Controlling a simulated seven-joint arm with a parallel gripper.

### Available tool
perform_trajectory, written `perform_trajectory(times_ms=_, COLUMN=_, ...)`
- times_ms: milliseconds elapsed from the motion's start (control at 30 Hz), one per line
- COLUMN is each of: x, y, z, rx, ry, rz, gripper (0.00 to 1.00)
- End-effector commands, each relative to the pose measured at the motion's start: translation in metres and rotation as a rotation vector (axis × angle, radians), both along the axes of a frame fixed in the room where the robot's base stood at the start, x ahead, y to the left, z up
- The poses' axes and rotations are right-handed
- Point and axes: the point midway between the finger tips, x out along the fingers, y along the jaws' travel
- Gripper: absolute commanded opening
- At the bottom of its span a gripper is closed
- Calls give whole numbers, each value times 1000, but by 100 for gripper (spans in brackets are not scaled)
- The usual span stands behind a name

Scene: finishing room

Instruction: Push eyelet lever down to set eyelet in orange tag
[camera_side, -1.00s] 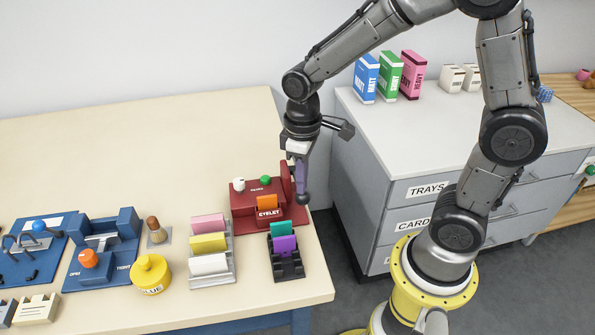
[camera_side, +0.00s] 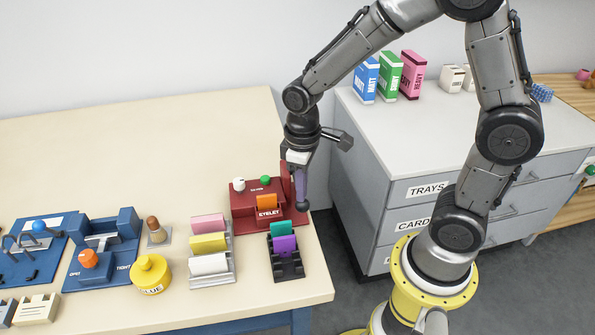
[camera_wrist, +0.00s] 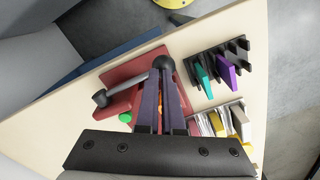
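The dark red eyelet press (camera_side: 243,212) stands near the right end of the table, labelled EYELET. The orange tag (camera_side: 267,202) sits upright in its front slot. The lever's black ball knob (camera_side: 302,204) is low at the press's right side; the knob (camera_wrist: 165,62) and its grey rod also show in the wrist view. My gripper (camera_side: 300,196) points down with its purple fingertips at the knob, seemingly touching it. In the wrist view the fingers (camera_wrist: 163,80) lie close together and end at the knob; I cannot tell whether they grip it. The eyelet itself is not visible.
A black rack (camera_side: 286,266) with teal and purple tags stands just in front of the press. A grey rack (camera_side: 212,281) with pink, yellow and white tags is to its left. The grey cabinet (camera_side: 405,205) stands beyond the table's right edge. The back left tabletop is clear.

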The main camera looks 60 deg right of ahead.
Motion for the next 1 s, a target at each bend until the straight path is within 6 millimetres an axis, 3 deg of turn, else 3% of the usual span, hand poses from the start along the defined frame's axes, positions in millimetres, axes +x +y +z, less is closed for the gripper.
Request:
perform_trajectory(times_ms=167, x=0, y=0, z=-1, rx=-1, ry=4, rz=0, gripper=0)
perform_trajectory(times_ms=1000, x=2, y=-2, z=53, rx=0, ry=2, rz=0, gripper=0)
